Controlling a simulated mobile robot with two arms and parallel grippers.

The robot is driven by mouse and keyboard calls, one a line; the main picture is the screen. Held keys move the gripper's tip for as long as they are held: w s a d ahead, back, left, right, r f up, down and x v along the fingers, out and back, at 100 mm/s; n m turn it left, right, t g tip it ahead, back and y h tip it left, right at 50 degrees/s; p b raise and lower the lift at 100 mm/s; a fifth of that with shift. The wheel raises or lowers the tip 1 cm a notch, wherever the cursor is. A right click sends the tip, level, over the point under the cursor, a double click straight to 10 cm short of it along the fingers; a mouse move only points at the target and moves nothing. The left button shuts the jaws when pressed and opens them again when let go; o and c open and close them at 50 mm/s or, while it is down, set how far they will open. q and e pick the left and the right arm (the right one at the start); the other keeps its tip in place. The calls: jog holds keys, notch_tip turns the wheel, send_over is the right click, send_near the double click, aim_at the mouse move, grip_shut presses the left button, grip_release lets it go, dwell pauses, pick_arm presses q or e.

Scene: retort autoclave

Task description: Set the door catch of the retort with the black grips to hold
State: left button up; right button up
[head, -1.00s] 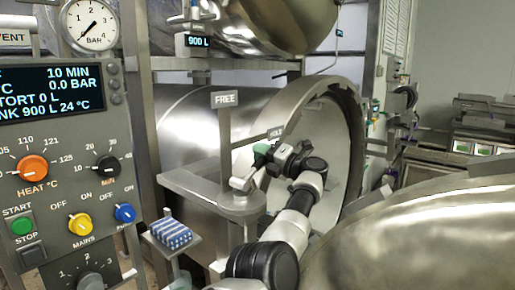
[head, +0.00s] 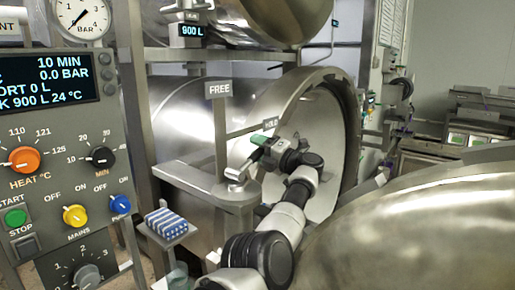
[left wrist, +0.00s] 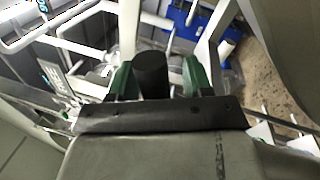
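The door catch (head: 236,173) is a metal lever on a flat bracket beside the open retort mouth. Its arm runs up and right from its pivot, toward the side of the HOLD sign (head: 271,124); the FREE sign (head: 218,90) stands on a post behind the pivot. My left gripper (head: 260,147), with green fingers, is at the lever's outer end. In the left wrist view a black grip (left wrist: 151,75) stands between the two green fingers, with a visible gap on the right side, so the gripper looks open around it. My right gripper is out of view.
The control panel (head: 65,150) is at the left. A small stand with a blue striped pad (head: 166,223) is below the bracket. The retort's round rim (head: 345,130) is right behind my left arm. A large rounded metal surface (head: 425,235) fills the lower right.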

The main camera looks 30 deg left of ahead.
pick_arm(q)
jog(key=r, duration=0.1)
jog(key=r+b, duration=0.1)
jog(key=r, duration=0.1)
jog(key=r+b, duration=0.1)
jog(key=shift+w+d+r, duration=0.1)
jog(key=shift+d+r, duration=0.05)
jog(key=shift+d, duration=0.15)
jog(key=d+r+p, duration=0.5)
jog(key=d+r, duration=0.1)
jog(key=d, duration=0.5)
jog(key=shift+r, duration=0.35)
jog(key=shift+c, duration=0.2)
